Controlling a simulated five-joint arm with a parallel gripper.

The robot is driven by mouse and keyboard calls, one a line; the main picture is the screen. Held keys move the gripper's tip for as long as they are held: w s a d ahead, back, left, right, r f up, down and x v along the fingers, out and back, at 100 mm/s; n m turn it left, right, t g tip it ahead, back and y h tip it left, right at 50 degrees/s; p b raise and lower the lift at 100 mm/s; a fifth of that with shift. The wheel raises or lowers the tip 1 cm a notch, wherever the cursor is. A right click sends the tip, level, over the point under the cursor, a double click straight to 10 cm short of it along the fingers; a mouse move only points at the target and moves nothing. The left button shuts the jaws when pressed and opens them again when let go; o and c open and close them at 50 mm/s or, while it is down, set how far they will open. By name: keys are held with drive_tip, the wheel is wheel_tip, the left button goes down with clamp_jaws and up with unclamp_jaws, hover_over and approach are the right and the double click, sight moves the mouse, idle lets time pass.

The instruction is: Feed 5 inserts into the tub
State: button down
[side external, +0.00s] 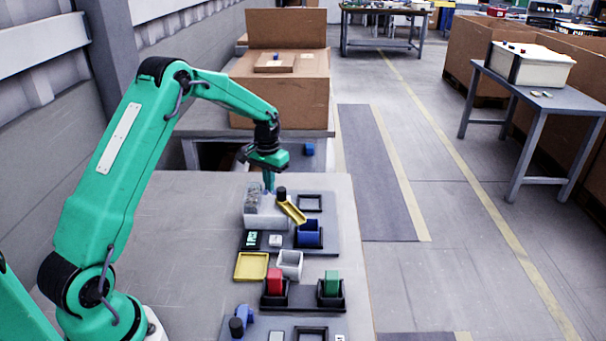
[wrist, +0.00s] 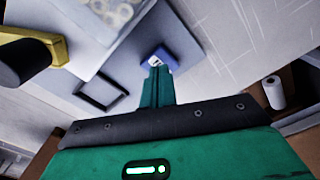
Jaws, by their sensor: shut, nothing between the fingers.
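My gripper (side external: 269,185) points down behind the clear bin at the far end of the table. It is shut and empty. In the wrist view its fingertips (wrist: 156,68) are close together beside a small blue piece with a white patch (wrist: 174,58); I cannot tell if they touch it. The clear bin (side external: 252,192) stands on a white block and holds whitish, ring-like inserts, which show in the wrist view (wrist: 118,12). A blue tub (side external: 309,238) sits in a black holder in front of the yellow chute (side external: 292,209).
A dark cylinder (side external: 281,193) stands at the chute's upper end. An empty black square frame (side external: 310,203) lies right of it. Nearer are a yellow tray (side external: 251,267), a white open box (side external: 290,262), and red (side external: 274,281) and green (side external: 331,283) pieces in black holders. The table's left is clear.

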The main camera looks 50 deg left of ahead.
drive_tip(key=shift+f, duration=0.7)
idle(0.6)
drive_tip(key=shift+r, duration=3.55)
wheel_tip(320, 180, up, 6)
drive_tip(key=shift+f, duration=0.1)
drive_tip(key=shift+f, duration=2.2)
drive_tip(key=shift+f, duration=0.1)
drive_tip(key=shift+f, duration=3.15)
